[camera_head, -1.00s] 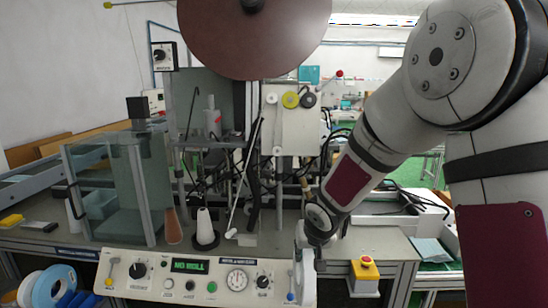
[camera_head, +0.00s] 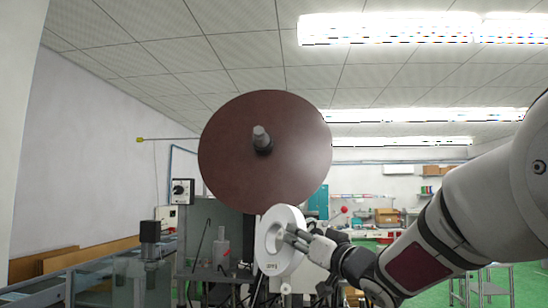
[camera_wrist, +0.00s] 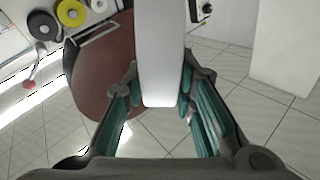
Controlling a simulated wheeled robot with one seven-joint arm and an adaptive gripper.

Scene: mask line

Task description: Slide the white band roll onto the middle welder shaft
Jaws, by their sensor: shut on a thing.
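The white band roll (camera_head: 279,243) is a thick white ring with a round centre hole and small dark print low on its face. My gripper (camera_head: 298,239) is shut on the roll from the right and holds it in the air. In the wrist view the roll (camera_wrist: 160,45) shows edge-on between the two teal-padded fingers. The welder shaft (camera_head: 261,139) is a short grey peg at the middle of a large brown disc (camera_head: 230,165). The roll is below and slightly right of the shaft, apart from it in the picture. The disc also shows in the wrist view (camera_wrist: 98,75), partly hidden behind the roll.
Glass-sided machine parts (camera_head: 125,275) stand at lower left. A panel with a black knob (camera_head: 181,191) is left of the disc. Yellow (camera_wrist: 71,12) and black (camera_wrist: 43,26) small spools show at upper left in the wrist view. The space in front of the disc looks clear.

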